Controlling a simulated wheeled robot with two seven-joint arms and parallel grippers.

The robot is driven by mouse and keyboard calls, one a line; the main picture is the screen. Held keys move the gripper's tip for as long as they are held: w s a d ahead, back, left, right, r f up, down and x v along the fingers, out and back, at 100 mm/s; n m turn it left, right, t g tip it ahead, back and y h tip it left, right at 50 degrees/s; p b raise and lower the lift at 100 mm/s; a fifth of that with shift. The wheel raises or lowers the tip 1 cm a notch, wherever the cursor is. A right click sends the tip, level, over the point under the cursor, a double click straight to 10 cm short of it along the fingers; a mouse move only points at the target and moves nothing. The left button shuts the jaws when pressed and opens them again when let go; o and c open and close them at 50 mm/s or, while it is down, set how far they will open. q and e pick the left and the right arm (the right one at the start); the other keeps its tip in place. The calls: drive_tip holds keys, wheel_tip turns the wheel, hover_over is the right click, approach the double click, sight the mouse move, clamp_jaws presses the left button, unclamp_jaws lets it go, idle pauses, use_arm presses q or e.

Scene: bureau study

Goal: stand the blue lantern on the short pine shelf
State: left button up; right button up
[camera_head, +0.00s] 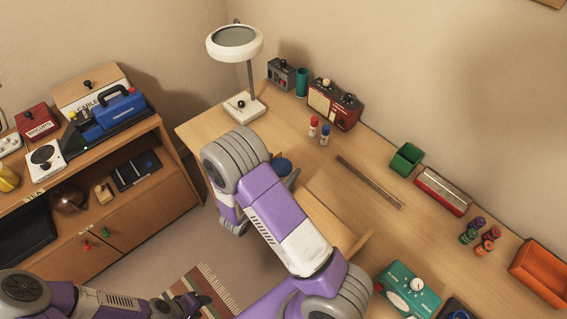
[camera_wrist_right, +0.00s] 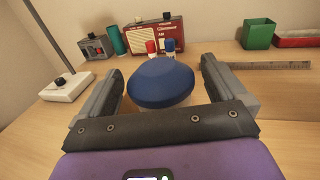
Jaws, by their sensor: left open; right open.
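A blue round-topped object with a pale body, which looks like the blue lantern (camera_wrist_right: 160,84), stands upright on the desk. My open right gripper (camera_wrist_right: 162,72) has one finger on each side of it, with gaps showing on both sides. In the head view the lantern's blue top (camera_head: 281,163) shows just past my right arm, which hides most of that gripper. My left gripper (camera_head: 193,303) is open and empty, low over the floor at the bottom. A pale wooden board with a raised edge (camera_head: 338,222) is partly behind my right arm; I cannot tell whether it is the short pine shelf.
A red and a blue small bottle (camera_head: 325,138) and a red radio (camera_head: 335,104) stand beyond the lantern. A magnifier lamp (camera_head: 243,104) is at the desk's left corner. A ruler-like strip (camera_head: 370,181) and a green box (camera_head: 406,160) lie to the right. A cabinet (camera_head: 150,215) stands left.

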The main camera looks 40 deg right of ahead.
drive_tip(key=v, duration=1)
drive_tip(key=shift+p, duration=0.3)
